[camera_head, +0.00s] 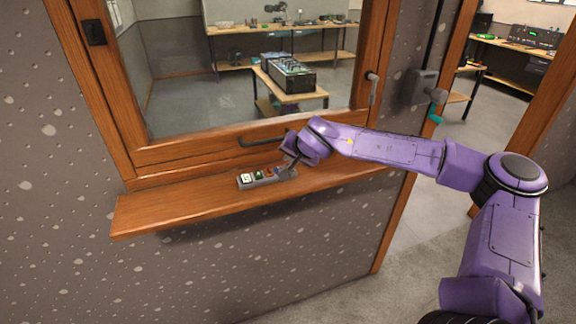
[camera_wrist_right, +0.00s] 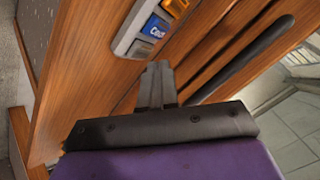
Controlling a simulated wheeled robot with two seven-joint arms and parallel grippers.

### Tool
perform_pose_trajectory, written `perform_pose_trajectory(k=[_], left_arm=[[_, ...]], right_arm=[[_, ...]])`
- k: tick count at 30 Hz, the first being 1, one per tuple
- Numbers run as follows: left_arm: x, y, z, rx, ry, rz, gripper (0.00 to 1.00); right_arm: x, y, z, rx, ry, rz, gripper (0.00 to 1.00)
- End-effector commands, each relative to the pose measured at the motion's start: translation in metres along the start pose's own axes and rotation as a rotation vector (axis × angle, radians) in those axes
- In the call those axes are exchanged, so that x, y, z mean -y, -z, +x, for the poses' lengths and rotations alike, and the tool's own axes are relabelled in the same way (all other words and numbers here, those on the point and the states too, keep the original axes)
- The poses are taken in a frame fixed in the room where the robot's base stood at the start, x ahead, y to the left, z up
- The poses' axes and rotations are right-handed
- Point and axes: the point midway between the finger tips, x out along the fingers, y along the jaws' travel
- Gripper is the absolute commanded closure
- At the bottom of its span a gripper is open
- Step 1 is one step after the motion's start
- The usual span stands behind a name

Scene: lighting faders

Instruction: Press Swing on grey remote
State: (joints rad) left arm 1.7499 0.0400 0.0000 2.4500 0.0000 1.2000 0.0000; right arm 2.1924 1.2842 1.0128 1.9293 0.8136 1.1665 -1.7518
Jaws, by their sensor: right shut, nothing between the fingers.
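The grey remote (camera_head: 259,180) lies on the wooden sill below the window. It has a pale screen at its left end and coloured buttons to the right of it. My right gripper (camera_head: 292,160) is at the remote's right end, fingers shut and empty, and hides part of it. In the right wrist view the shut fingertips (camera_wrist_right: 157,70) are just below the remote's end (camera_wrist_right: 140,45). A blue button with partly legible white lettering and an orange button show there. No label reading Swing is legible. I cannot tell whether the fingertips touch the remote. My left gripper is not in view.
The wooden sill (camera_head: 160,211) is clear to the left of the remote. A dark handle (camera_head: 262,140) sits on the window frame just behind it. A grey box with a lever (camera_head: 421,88) is on the wall to the right, beside an open doorway.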

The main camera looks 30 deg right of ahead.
Motion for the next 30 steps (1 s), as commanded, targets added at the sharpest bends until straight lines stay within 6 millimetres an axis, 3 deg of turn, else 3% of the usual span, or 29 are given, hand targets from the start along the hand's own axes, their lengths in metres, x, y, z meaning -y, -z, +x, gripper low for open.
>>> perform_pose_trajectory(k=[5,14,21,30], left_arm=[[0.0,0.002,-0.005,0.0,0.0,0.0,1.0],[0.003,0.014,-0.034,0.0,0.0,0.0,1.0],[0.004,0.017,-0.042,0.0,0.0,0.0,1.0],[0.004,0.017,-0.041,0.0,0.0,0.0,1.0]], right_arm=[[0.003,0.003,-0.003,0.0,0.0,0.0,1.0],[0.016,0.016,-0.022,0.0,0.0,-0.001,1.0],[0.026,0.026,-0.035,-0.001,0.001,0.0,1.0],[0.025,0.025,-0.035,0.0,0.0,0.0,1.0]])
